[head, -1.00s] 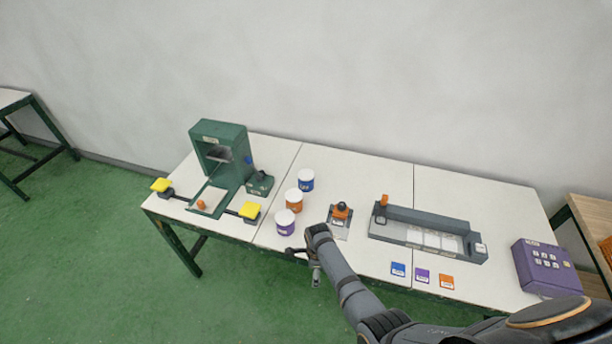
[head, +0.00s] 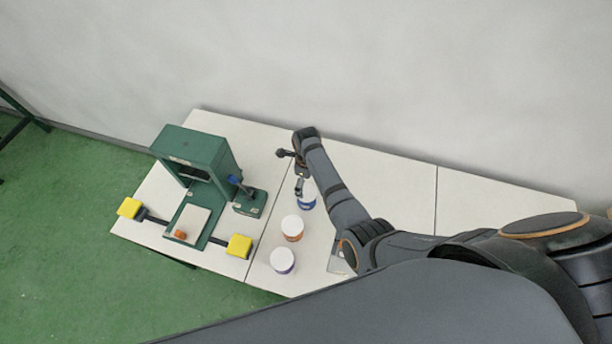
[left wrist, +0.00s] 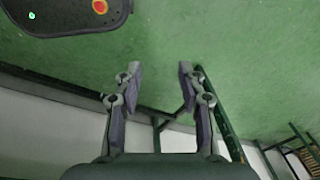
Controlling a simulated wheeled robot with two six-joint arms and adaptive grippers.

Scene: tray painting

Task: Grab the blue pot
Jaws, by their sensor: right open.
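The blue pot (head: 308,201) stands on the white table, a white-topped pot with a blue band, partly covered by my right gripper and forearm. My right gripper (head: 300,186) is open, pointing down at the pot's upper left side; I cannot tell whether it touches the pot. The orange pot (head: 292,236) and the purple pot (head: 282,266) stand in a row in front of the blue one. My left gripper (left wrist: 158,72) shows only in the left wrist view, open and empty above the green floor.
A green press (head: 196,160) with yellow pads (head: 239,246) stands left of the pots. A small green block with a knob (head: 250,202) sits between press and pots. The white table (head: 400,180) is clear at the back right. My arm hides the front right.

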